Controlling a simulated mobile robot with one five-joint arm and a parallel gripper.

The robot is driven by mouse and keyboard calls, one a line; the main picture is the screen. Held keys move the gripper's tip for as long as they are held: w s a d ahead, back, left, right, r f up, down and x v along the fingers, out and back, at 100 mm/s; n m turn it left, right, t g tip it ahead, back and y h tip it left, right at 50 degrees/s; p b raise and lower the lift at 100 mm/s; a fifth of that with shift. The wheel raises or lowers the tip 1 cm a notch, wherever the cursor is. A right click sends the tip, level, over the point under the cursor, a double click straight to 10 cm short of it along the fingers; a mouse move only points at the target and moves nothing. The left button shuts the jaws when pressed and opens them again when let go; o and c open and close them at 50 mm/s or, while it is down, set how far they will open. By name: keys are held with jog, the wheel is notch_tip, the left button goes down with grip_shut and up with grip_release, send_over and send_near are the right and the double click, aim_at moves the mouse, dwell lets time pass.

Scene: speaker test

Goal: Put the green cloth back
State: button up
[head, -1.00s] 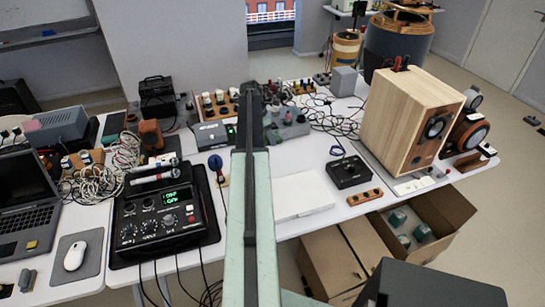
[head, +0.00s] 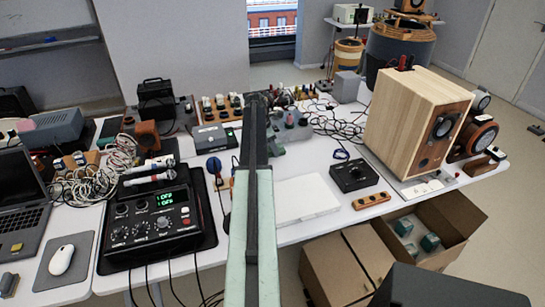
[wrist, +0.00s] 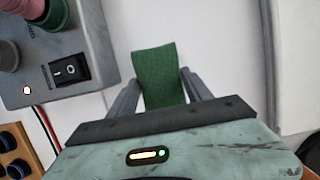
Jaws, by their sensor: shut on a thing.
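The green cloth (wrist: 157,75) shows in the wrist view as a textured green strip between the two grey fingers of my gripper (wrist: 160,88). My gripper is shut on it. The cloth's near end is hidden behind the gripper body, and its far end sticks out past the fingertips over a white surface. I cannot tell whether it touches that surface. In the head view my own arm covers the middle, and I cannot make out the gripper or the cloth there.
A grey box with a rocker switch (wrist: 70,71) lies close left of the gripper. In the head view a wooden speaker (head: 405,120) stands right, a black control unit (head: 155,225) left. A white flat panel (head: 300,200) and a black box (head: 354,175) lie right of my arm.

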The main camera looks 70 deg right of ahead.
notch_tip(320, 180, down, 3)
jog(key=shift+r+b, duration=0.1)
jog(key=shift+b, duration=0.65)
jog(key=shift+r, duration=0.2)
jog(key=shift+f, duration=0.1)
jog(key=o, duration=0.8)
jog(key=shift+f, duration=0.15)
jog(key=shift+c, duration=0.2)
jog(key=o, duration=0.4)
